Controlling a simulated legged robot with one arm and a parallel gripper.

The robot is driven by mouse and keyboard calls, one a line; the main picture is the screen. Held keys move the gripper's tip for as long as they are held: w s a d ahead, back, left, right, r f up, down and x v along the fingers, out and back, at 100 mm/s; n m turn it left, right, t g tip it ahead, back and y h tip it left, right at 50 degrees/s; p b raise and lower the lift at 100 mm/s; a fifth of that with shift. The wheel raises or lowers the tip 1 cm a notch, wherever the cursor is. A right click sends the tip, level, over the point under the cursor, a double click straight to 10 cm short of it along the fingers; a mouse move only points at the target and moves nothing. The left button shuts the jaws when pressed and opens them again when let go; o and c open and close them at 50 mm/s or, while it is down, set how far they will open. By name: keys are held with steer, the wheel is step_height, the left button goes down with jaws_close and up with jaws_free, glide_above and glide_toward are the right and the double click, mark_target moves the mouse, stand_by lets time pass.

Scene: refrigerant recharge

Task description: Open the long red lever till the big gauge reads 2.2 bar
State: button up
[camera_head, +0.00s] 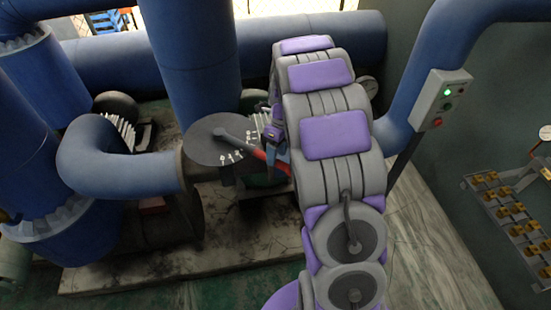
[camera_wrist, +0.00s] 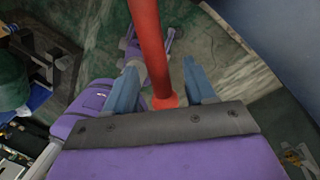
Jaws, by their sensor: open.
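The long red lever (camera_head: 270,157) reaches right from a dark round plate (camera_head: 208,142) with white marks, and its far end is hidden by my arm. In the wrist view the red lever (camera_wrist: 149,45) runs down between the two blue-grey fingers of my gripper (camera_wrist: 160,70). The fingers are open, one on each side of it, with gaps visible. In the head view my gripper (camera_head: 276,143) is at the lever's right part.
Thick blue pipes (camera_head: 195,50) stand around the valve. A grey box (camera_head: 441,105) with a lit green button and a red button is at the right. A rack of yellow padlocks (camera_head: 512,214) hangs on the right wall. Floor is clear at the lower right.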

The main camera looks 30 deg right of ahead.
steer(key=shift+f, duration=0.8)
steer(key=shift+s+a+f, duration=0.1)
steer(key=shift+a, duration=0.4)
steer(key=shift+d, duration=0.3)
steer(key=c, duration=0.7)
steer(key=shift+a, duration=0.1)
jaws_close()
